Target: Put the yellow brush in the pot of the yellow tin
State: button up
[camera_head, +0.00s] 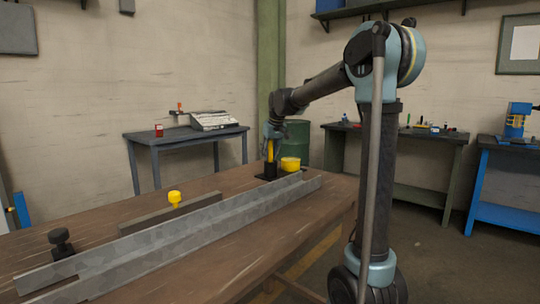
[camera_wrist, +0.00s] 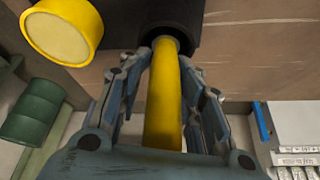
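The yellow brush (camera_head: 270,150) shows as an upright yellow handle with its lower end at a black holder (camera_head: 270,169) on the wooden table. In the wrist view the handle (camera_wrist: 165,100) runs between my fingers to the dark holder (camera_wrist: 190,22). Its bristles are hidden. My gripper (camera_head: 271,134) points down over it, and the fingertips (camera_wrist: 167,58) close in on both sides of the handle. The yellow tin (camera_head: 290,164) stands on the table just right of the holder, and it shows at upper left in the wrist view (camera_wrist: 62,32).
A long grey metal rail (camera_head: 200,226) runs along the table (camera_head: 240,262) in front of the holder and tin. A plank with a yellow knob (camera_head: 174,198) and a black knob (camera_head: 61,240) are nearer the left. A green drum (camera_head: 296,140) stands behind.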

jog(key=shift+f, duration=0.5)
jog(key=shift+r, duration=0.1)
jog(key=shift+r, duration=0.15)
jog(key=shift+r, duration=0.15)
jog(key=a+v, duration=0.1)
jog(key=v, duration=1.6)
jog(key=shift+w+r, duration=0.25)
jog(key=shift+r, duration=0.35)
jog(key=shift+d, duration=0.1)
